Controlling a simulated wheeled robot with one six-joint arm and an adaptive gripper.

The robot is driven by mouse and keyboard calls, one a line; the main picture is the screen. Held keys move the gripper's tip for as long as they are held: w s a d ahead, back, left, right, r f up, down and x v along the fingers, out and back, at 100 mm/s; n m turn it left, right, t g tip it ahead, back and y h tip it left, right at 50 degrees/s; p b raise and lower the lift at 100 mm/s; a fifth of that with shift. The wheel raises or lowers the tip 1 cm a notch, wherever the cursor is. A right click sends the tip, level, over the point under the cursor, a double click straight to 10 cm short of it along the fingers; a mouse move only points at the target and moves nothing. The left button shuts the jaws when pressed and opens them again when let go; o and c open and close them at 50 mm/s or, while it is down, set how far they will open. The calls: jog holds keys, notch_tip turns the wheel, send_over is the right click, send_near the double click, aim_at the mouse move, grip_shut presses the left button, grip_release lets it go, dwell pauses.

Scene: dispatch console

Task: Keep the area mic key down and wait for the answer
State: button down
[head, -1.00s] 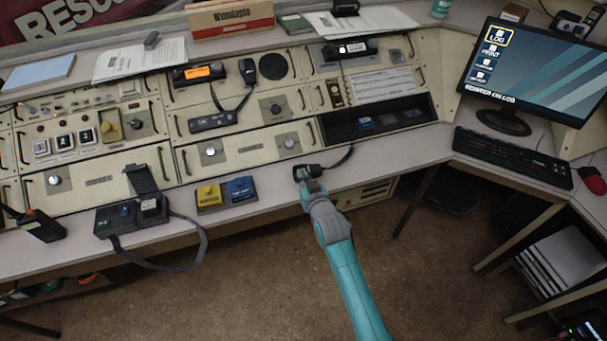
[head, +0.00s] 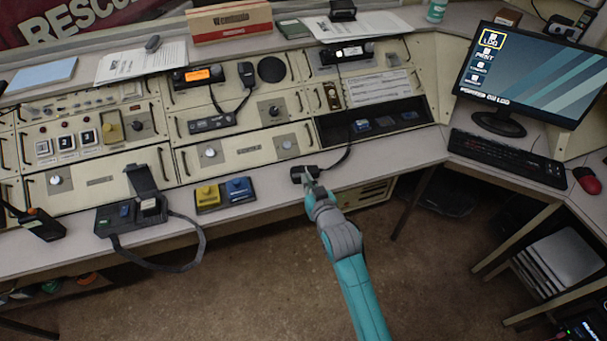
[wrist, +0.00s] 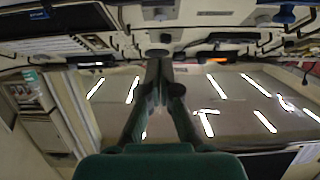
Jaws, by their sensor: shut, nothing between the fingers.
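A small black corded mic (head: 298,176) lies at the front edge of the desk, its cord running up to the dark recessed tray. My gripper (head: 309,181) is shut and empty, its tips at the mic's near side in the head view. I cannot tell whether they touch it or whether a key is pressed. In the wrist view my shut gripper (wrist: 157,68) points at the console, which appears upside down. Another black hand mic (head: 247,75) hangs on the console by a coiled cord. No label shows which one is the area mic.
A yellow pedal-like switch (head: 207,195) and a blue one (head: 239,188) sit left of the gripper. A black strapped unit (head: 128,217) and a handheld radio (head: 43,226) stand further left. A monitor (head: 527,72) and keyboard (head: 508,158) are at right. Open floor lies in front.

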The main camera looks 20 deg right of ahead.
jog(key=shift+v, duration=1.65)
jog(key=s+f, duration=0.3)
jog(key=s, duration=0.8)
jog(key=s+f, duration=0.3)
jog(key=s, duration=0.9)
jog(key=r+v, duration=0.3)
jog(key=v, duration=2)
jog(key=shift+w+r+g, duration=0.25)
jog(key=shift+w+g, duration=0.05)
